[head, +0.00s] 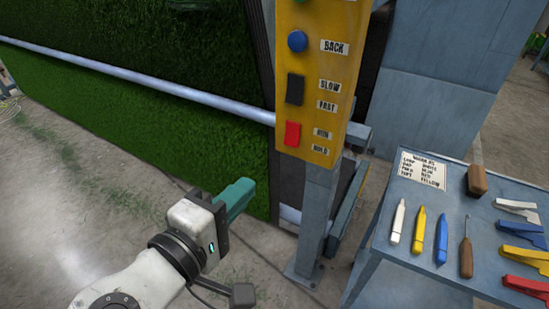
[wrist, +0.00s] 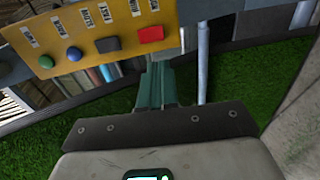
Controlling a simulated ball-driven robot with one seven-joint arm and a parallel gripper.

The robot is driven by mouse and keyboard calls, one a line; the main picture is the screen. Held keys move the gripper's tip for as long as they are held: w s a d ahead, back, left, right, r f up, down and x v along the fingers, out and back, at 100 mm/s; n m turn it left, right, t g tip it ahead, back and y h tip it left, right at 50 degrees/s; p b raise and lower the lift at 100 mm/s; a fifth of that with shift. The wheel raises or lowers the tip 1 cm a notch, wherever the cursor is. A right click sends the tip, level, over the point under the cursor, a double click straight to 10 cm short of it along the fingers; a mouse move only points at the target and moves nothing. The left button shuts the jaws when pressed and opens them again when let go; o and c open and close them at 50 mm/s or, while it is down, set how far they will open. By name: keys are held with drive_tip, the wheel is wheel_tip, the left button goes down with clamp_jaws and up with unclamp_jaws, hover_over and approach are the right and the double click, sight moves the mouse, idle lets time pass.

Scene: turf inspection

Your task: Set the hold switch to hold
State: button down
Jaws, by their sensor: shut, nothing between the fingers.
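The hold switch (head: 292,134) is a red rocker low on a yellow control panel (head: 310,75), beside labels reading RUN and HOLD. I cannot tell which way it is tipped. It also shows in the wrist view as a red block (wrist: 150,35) near the panel's right end. My gripper (head: 246,187) has teal fingers, shut and empty. In the head view it is below and left of the switch, apart from it. In the wrist view the fingers (wrist: 157,72) point toward the panel, just below the red switch.
A black rocker (head: 295,90) by SLOW and FAST and a blue BACK button (head: 297,41) sit above the switch. A grey post (head: 317,220) carries the panel. Green turf (head: 120,110) hangs behind. A blue-grey table (head: 400,262) with markers, clips and an awl stands right.

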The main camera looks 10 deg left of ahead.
sight(291, 144)
drive_tip(key=p+x, duration=0.3)
drive_tip(key=x, duration=1)
drive_tip(key=shift+w+r, duration=0.1)
drive_tip(key=shift+w+d, duration=0.15)
drive_tip(key=shift+w, duration=0.15)
drive_tip(key=shift+f, duration=0.25)
drive_tip(key=shift+w+d+f+t+b, duration=0.1)
drive_tip(key=shift+w+f+t+b, duration=0.2)
drive_tip(key=shift+b, duration=0.6)
drive_tip(key=shift+s+r+p, duration=0.1)
drive_tip(key=shift+r+p, duration=0.25)
drive_tip(key=shift+f, duration=0.1)
